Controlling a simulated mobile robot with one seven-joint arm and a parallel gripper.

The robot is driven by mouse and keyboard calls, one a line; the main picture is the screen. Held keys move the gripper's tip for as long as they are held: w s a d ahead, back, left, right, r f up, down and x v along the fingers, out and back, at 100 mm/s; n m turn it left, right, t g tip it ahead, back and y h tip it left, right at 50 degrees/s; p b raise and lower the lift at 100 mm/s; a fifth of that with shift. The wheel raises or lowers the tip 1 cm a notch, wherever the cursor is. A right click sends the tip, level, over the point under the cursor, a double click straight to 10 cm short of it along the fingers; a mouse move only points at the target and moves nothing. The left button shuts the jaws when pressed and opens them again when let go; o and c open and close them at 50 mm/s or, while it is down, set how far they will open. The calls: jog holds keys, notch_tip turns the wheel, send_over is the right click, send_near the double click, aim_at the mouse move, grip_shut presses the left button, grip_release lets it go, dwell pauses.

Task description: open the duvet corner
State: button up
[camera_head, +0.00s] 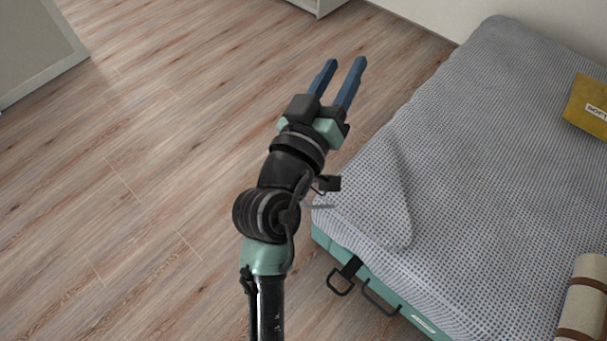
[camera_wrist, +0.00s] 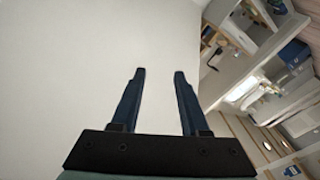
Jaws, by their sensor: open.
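The duvet (camera_head: 470,150), grey-white with a fine check pattern, covers the bed on the right in the head view. Its near-left corner (camera_head: 335,205) lies at the bed's edge, right of my forearm, and a raised crease or fold (camera_head: 398,190) runs beside it. My gripper (camera_head: 343,72) is open and empty. It points up the picture, beyond that corner and left of the bed's long edge, apart from the duvet. In the wrist view the blue fingers (camera_wrist: 160,73) stand apart in front of a pale surface, with nothing between them. The duvet cannot be made out there.
A yellow book or folder (camera_head: 588,105) lies on the duvet at right. A cream roll with brown straps (camera_head: 583,300) lies at the near right. Wooden floor (camera_head: 140,190) left of the bed is clear. Shelving (camera_wrist: 245,40) shows at right in the wrist view.

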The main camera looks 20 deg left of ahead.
jog(key=s+a+f+n+g+y+b, duration=0.1)
jog(key=s+a+f+n+b, duration=0.25)
jog(key=f, duration=1.05)
jog(key=s+f+n+g+b, duration=0.15)
jog(key=s+f+b, duration=0.4)
jog(key=f, duration=0.95)
jog(key=s+a+f+n+g+y+b, duration=0.1)
jog(key=s+a+f+n+b, duration=0.15)
jog(key=f+b, duration=0.8)
jog(key=shift+n, duration=0.35)
jog(key=f+x, duration=0.1)
jog(key=x, duration=0.3)
jog(key=f+x, duration=0.1)
jog(key=x, duration=0.4)
jog(key=d+f+p+x, duration=0.1)
jog(key=x, duration=0.3)
jog(key=shift+s+a+f, duration=0.1)
jog(key=shift+f, duration=0.05)
grip_shut()
